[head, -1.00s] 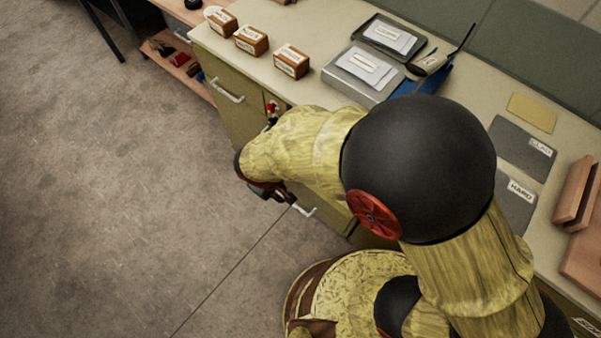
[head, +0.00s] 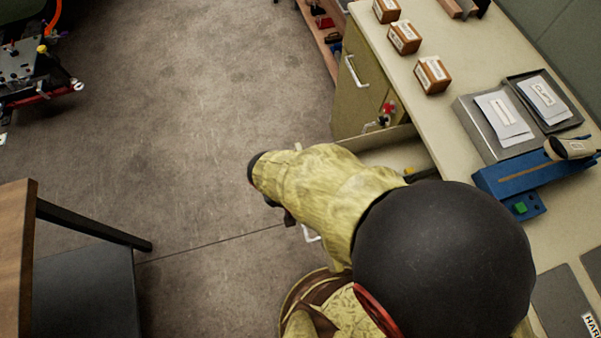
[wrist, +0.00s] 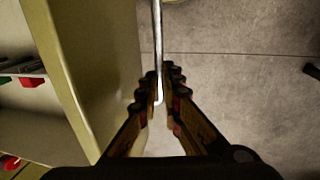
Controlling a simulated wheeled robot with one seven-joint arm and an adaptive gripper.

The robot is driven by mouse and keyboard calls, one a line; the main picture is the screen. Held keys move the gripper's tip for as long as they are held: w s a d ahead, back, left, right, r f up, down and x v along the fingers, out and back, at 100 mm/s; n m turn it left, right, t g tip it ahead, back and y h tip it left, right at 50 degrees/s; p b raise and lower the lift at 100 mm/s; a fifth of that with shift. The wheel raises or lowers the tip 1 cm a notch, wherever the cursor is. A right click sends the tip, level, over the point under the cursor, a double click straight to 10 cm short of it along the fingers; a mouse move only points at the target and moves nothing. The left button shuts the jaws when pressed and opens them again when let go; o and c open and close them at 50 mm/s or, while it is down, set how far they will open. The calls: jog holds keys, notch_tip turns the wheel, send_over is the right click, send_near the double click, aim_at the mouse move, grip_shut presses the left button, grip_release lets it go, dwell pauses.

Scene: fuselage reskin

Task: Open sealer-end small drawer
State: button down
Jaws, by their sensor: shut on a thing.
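The small drawer (head: 385,155) is pulled out from the olive bench front, and part of its pale inside shows behind my arm in the head view. In the wrist view, the drawer front (wrist: 95,75) runs down the left. My gripper (wrist: 161,92) is shut on the metal bar handle (wrist: 158,45), with a finger on each side of its lower end. In the head view my forearm hides most of the drawer front and the grip.
The bench top (head: 440,120) carries small labelled boxes (head: 404,38), a grey tray (head: 495,125) and a blue tool (head: 530,172). A table (head: 18,250) stands at the lower left. Open floor (head: 200,130) lies left of the bench.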

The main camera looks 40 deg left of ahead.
jog(key=shift+f, duration=0.15)
jog(key=c, duration=1.9)
grip_release()
jog(key=r, duration=0.4)
jog(key=s+a+r, duration=0.1)
jog(key=r, duration=0.7)
jog(key=shift+s+a, duration=0.25)
jog(key=shift+s, duration=0.15)
